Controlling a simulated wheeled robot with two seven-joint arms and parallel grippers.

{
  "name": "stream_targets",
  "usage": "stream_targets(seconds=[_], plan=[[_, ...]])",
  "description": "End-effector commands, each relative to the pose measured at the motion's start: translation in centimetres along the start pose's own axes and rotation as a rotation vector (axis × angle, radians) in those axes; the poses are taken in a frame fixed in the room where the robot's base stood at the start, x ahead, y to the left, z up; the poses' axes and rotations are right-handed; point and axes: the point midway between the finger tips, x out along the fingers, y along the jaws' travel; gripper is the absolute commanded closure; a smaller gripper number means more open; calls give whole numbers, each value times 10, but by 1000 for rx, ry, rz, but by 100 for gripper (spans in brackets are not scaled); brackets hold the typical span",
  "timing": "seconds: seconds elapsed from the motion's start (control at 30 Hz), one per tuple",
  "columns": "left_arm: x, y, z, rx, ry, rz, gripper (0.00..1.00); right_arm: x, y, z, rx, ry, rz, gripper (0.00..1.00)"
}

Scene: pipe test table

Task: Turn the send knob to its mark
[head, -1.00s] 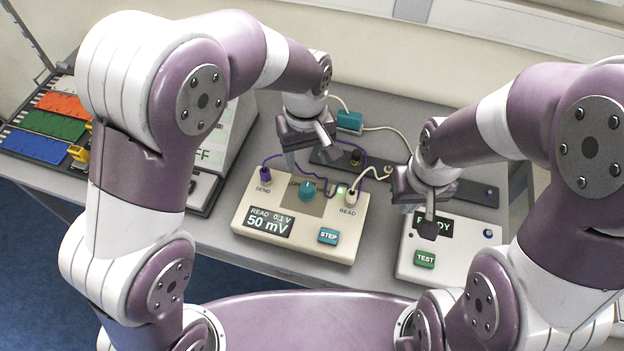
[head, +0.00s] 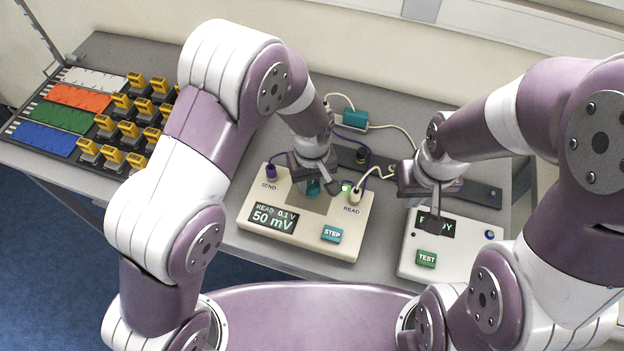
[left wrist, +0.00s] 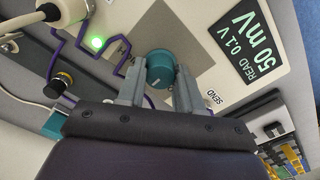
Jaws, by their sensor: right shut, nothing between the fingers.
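The send knob is a teal round knob with a pale pointer line, on the cream box (head: 262,242) below the SEND side. It shows in the left wrist view (left wrist: 160,68) and is partly hidden under my left gripper in the head view (head: 313,188). My left gripper (head: 320,180) is over the knob, pointing down. In the left wrist view its two fingers (left wrist: 160,78) are apart, one on each side of the knob; whether they touch it is unclear. The knob's mark is hidden. My right gripper (head: 436,222) is shut and empty above the READY box (head: 410,262).
The cream box display (head: 273,217) reads READ 0.1 V, 50 mV. A teal STEP button (head: 332,234) and a lit green lamp (head: 346,187) are near. Purple and cream cables run behind.

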Motion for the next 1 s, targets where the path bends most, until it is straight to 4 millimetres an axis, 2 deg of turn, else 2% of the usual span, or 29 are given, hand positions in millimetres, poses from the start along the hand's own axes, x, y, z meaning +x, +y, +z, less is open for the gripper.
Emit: stream_targets(seconds=[0.27, 0.47, 1.0], plan=[[-1, 0, 0, 17, -1, 0, 95, -1, 0, 0, 0, 0, 0, 100], [-2, 0, 0, 97, 0, 1, 95, -2, 0, 0, 0, 0, 0, 100], [-2, 0, -1, 575, 1, 1, 95, -6, 0, -1, 0, 0, 0, 100]])
